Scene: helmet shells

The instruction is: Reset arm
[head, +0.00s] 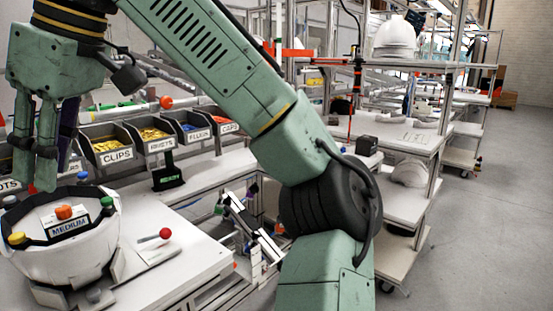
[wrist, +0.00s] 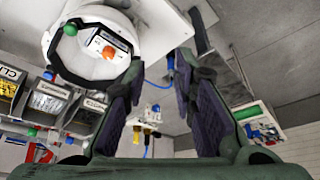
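My green arm spans the head view, and my gripper (head: 45,150) hangs at the left, above and behind the white helmet shell (head: 85,245). The shell lies open side up on a fixture on the workbench, with a "MEDIUM" label (head: 68,228) and coloured knobs on its dark band. In the wrist view my gripper (wrist: 150,85) shows two dark-padded fingers spread apart with nothing held between them. The shell also shows there at the upper left (wrist: 100,40), beyond the fingers.
Labelled bins, including clips (head: 108,145) and rivets (head: 152,135), line the back of the bench. A small black stand (head: 167,175) and a red-knobbed lever (head: 165,233) are on the bench. Open floor lies at far right.

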